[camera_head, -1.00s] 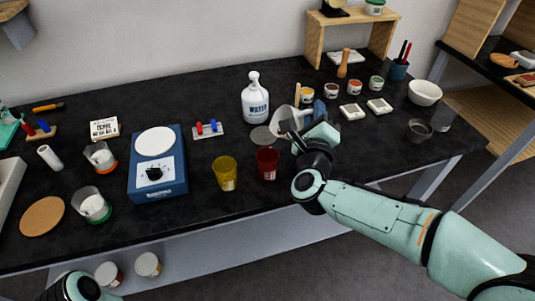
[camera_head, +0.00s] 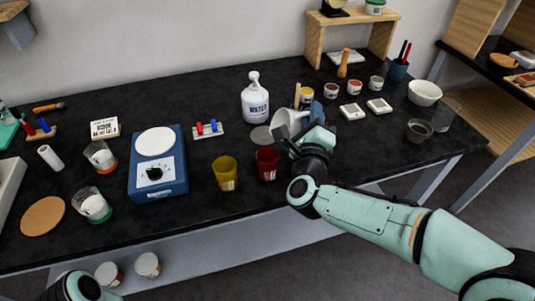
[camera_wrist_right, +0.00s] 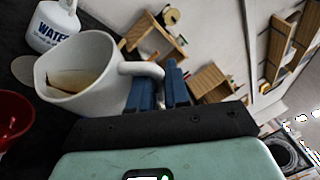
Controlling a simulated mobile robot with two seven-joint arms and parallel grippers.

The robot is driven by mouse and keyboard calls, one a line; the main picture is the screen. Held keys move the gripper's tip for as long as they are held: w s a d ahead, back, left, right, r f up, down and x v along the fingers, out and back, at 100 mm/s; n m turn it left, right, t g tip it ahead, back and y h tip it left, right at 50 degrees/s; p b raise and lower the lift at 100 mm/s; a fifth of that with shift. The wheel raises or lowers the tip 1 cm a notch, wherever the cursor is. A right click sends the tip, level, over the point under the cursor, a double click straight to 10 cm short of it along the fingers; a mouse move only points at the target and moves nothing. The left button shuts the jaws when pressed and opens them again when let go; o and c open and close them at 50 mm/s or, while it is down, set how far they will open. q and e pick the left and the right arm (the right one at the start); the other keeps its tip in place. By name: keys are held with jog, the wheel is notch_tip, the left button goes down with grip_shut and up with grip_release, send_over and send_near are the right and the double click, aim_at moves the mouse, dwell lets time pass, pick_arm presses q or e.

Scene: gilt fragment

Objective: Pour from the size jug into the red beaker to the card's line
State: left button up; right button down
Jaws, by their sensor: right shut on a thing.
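The white jug (camera_head: 287,121) is off the bench, tilted, above and slightly right of the red beaker (camera_head: 267,164). In the right wrist view, the jug (camera_wrist_right: 92,84) shows a brownish content inside. My right gripper (camera_head: 306,137) is shut on the jug's handle; its blue fingers (camera_wrist_right: 158,92) show in the wrist view. The red beaker stands upright on the bench, and part of it shows in the wrist view (camera_wrist_right: 12,122). No stream is visible. A white lettered card (camera_head: 104,128) stands at the left; its text is too small to read. My left gripper (camera_head: 75,288) is only partly in view.
A yellow beaker (camera_head: 224,173) stands just left of the red one. A white water bottle (camera_head: 255,98) is behind, and a blue hotplate (camera_head: 158,180) further left. Small jars (camera_head: 331,90) and white dishes (camera_head: 352,111) lie to the right.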

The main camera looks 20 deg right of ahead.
jog(key=shift+a+n+t, duration=0.4)
jog(key=shift+n, duration=0.1)
jog(key=shift+s, duration=0.15)
jog(key=shift+s+a, duration=0.15)
jog(key=shift+a, duration=0.1)
jog(key=shift+s+a+f, duration=0.1)
jog(key=shift+s+a, duration=0.05)
jog(key=shift+s+a+f+n+t, duration=0.1)
jog(key=shift+a+n+t, duration=0.2)
jog(key=shift+a+n, duration=0.1)
dwell(1.1)
jog(key=shift+s+a+f+n+t+b, duration=0.1)
jog(key=shift+a+f+n+t+b, duration=0.15)
jog(key=shift+n+b, duration=0.45)
dwell(0.8)
jog(key=shift+w+d+r+m+g+y+p, duration=0.15)
jog(key=shift+w+d+m+g, duration=0.1)
jog(key=shift+d+m+g, duration=1)
jog(key=shift+w+d+f+m+g+y+p, duration=0.2)
jog(key=shift+d+m+g, duration=0.4)
jog(key=shift+d+m, duration=1.25)
